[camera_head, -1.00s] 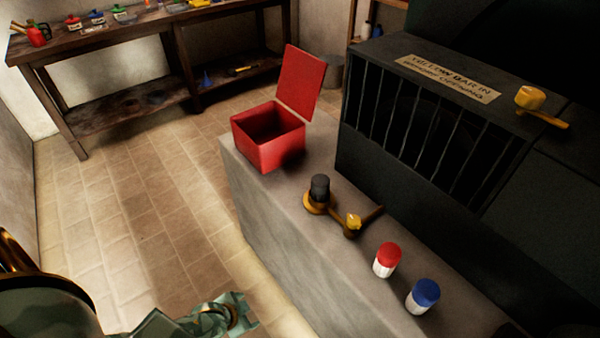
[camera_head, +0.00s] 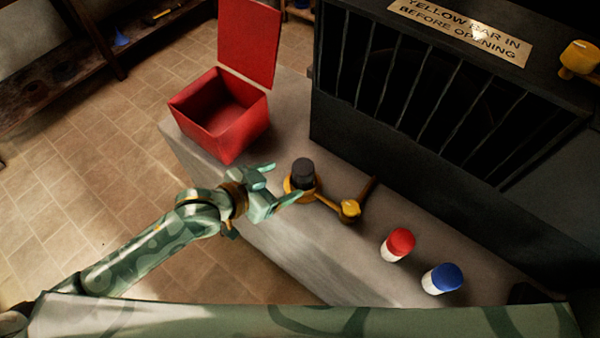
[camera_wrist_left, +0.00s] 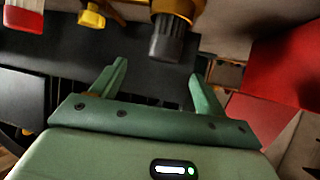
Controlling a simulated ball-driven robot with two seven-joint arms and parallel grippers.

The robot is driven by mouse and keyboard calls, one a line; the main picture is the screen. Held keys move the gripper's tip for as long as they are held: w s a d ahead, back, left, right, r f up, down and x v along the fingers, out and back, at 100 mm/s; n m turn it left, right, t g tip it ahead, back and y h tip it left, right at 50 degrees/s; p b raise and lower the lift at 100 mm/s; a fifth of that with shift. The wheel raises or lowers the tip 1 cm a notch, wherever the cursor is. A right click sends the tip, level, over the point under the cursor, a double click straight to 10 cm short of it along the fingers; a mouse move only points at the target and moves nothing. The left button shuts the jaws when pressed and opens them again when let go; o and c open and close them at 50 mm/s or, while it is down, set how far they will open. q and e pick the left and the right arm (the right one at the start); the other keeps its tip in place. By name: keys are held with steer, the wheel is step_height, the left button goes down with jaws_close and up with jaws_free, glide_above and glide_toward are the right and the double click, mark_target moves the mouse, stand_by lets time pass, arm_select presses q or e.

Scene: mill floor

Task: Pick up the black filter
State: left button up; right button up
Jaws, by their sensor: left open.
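The black filter (camera_head: 303,173) stands upright in a yellow-orange holder (camera_head: 313,193) on the grey stone ledge. In the left wrist view the filter (camera_wrist_left: 171,38) shows upside down at the top, beyond the fingertips and between their lines. My left gripper (camera_head: 284,181) is open and empty, just left of the filter, with its fingers pointing toward it. Both fingers (camera_wrist_left: 158,72) show spread in the left wrist view, apart from the filter. My right gripper is not in view.
An open red box (camera_head: 228,138) stands behind the gripper on the ledge (camera_head: 290,250). A small yellow piece (camera_head: 349,209) is right of the filter. Red-capped (camera_head: 397,245) and blue-capped (camera_head: 442,279) jars stand farther right. A dark barred cabinet (camera_head: 440,90) walls off the back.

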mark_target(298, 173)
arm_select(q)
steer(key=b+x, duration=0.1)
steer(key=x, duration=0.4)
steer(key=shift+w+f, duration=0.15)
steer(key=shift+f, duration=0.05)
steer(key=shift+w+d+f+b, duration=0.2)
steer(key=shift+w+d+b, duration=0.2)
steer(key=shift+b, duration=0.1)
steer(key=b+x, duration=0.2)
steer(key=x, duration=0.2)
steer(key=shift+w+a+f, duration=0.1)
steer(key=shift+a, duration=0.1)
steer(key=shift+w+d, duration=0.2)
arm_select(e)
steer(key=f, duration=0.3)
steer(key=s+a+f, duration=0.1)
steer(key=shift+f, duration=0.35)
arm_select(q)
steer(key=c, duration=1.1)
